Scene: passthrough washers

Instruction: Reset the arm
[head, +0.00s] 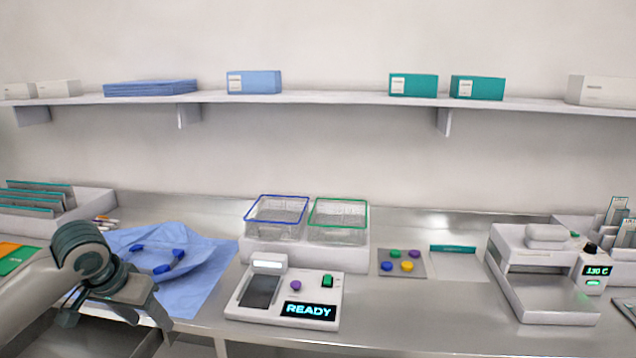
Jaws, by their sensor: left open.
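My left arm comes in from the lower left of the head view. Its gripper (118,312) is open and hangs over the front edge of the counter, in front of the blue cloth (205,285). I see nothing between its fingers. Several dark blue pieces (170,262) lie on the cloth, beyond the gripper. The arm hides the near left part of the cloth. My right gripper is not in view.
A white device (244,312) reading READY stands right of the cloth. Behind it are two wire baskets, blue-rimmed (277,198) and green-rimmed (338,202). A grey pad (388,272) holds coloured discs. A white machine (535,305) stands at right. The front counter between is clear.

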